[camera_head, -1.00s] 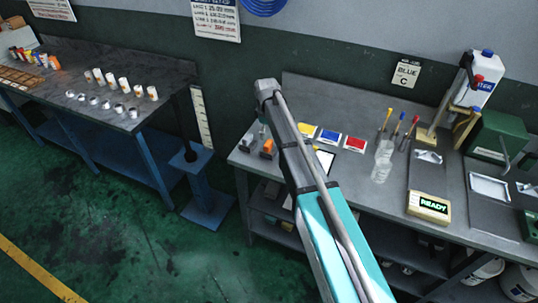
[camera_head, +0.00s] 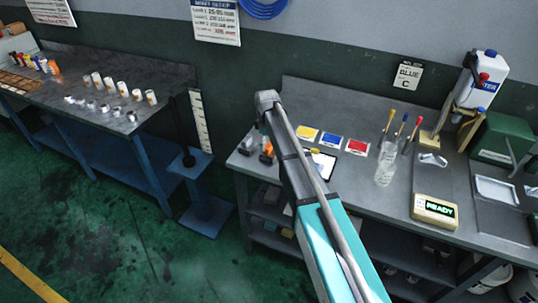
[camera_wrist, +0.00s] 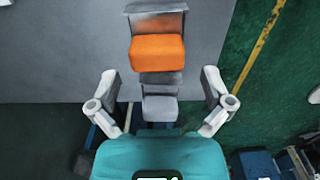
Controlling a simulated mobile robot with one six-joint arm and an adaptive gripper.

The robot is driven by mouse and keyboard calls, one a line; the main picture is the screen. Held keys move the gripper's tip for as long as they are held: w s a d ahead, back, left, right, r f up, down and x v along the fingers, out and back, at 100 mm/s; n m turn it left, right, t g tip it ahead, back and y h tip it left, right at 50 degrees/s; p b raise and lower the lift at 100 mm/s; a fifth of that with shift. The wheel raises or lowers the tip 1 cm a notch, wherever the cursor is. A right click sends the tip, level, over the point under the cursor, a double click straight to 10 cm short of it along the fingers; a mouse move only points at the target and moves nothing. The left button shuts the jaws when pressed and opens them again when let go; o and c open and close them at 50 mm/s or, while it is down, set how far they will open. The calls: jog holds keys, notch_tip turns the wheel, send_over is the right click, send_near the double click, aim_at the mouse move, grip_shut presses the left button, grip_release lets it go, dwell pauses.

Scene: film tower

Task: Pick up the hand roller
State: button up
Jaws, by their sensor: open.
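An orange block in a grey frame (camera_wrist: 158,53), with a smaller grey part below it, lies in the wrist view; I take it for the hand roller but cannot be sure. My gripper (camera_wrist: 160,80) is open, with one pale finger on each side of the smaller grey part. The orange block is beyond the fingertips. I cannot tell whether anything touches. In the head view, a small orange item (camera_head: 267,151) shows at the left end of the workbench (camera_head: 345,100), partly behind my arm. My gripper cannot be made out there.
Yellow, blue and red pads (camera_head: 331,138) lie right of my arm. A clear jar (camera_head: 385,165), upright brushes and a READY box (camera_head: 435,210) stand farther right. A blue pedestal (camera_head: 207,215) stands left of the bench, with green floor around it.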

aim_at(268, 145)
jog(key=shift+f, duration=0.15)
jog(key=f+b, duration=0.3)
jog(key=shift+d, duration=0.3)
jog(key=shift+f+b, duration=1)
jog(key=shift+b, duration=0.1)
jog(key=c, duration=1)
jog(key=shift+o, duration=0.2)
jog(key=shift+r, duration=0.25)
